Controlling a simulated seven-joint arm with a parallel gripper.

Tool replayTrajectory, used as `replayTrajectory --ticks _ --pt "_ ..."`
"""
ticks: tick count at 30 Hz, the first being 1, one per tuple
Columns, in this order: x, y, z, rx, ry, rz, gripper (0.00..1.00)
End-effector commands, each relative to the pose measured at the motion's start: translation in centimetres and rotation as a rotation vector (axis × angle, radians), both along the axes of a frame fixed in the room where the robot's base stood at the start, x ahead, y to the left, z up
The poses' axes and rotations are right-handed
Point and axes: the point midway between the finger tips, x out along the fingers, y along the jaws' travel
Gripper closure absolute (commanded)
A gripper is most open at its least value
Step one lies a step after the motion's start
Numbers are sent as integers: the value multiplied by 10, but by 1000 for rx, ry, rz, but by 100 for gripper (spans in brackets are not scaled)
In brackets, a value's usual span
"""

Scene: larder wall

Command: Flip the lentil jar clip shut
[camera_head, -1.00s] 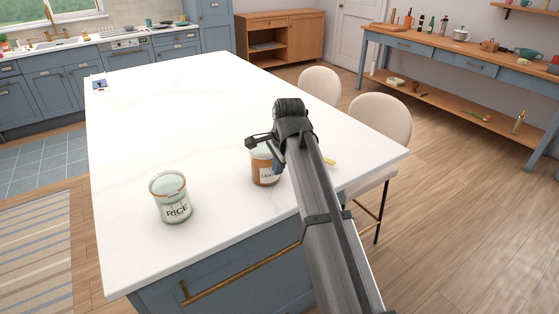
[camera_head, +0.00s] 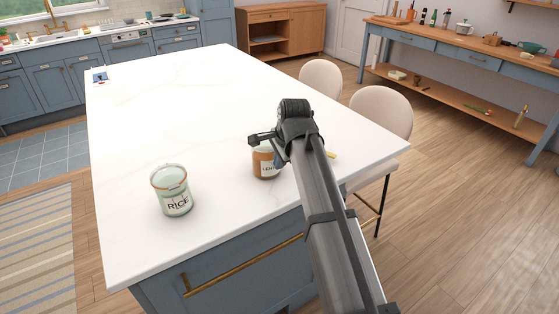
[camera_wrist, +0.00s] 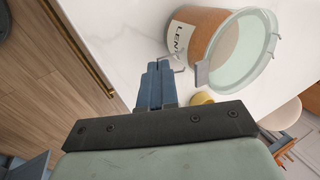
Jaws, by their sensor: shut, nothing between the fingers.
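The lentil jar (camera_head: 264,164), with orange-brown contents and a white label, stands upright on the white island top, partly hidden by my gripper in the head view. In the wrist view the jar (camera_wrist: 196,22) is at the upper right, its round pale green top facing the camera. A small grey metal clip tab (camera_wrist: 202,74) with thin wire sits at the jar's near rim. My gripper (camera_wrist: 153,68) is shut and empty, its fingertips just left of the clip and close to the jar. I cannot tell if they touch the wire. In the head view my gripper (camera_head: 256,138) is over the jar's top.
A rice jar (camera_head: 172,194) stands on the island top (camera_head: 190,110) to the left. A small yellow thing (camera_wrist: 203,98) lies beside the lentil jar. Two pale chairs (camera_head: 382,112) stand along the island's right side. The island's far part is mostly clear.

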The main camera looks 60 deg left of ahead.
Motion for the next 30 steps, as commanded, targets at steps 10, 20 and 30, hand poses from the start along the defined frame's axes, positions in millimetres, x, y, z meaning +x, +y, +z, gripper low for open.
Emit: replayTrajectory --ticks 10,20,30 --pt "-2 -9 -9 151 -14 -1 100" --pt "-2 -14 -25 456 -44 -2 100" --pt "-1 -11 -38 725 -68 -4 100"
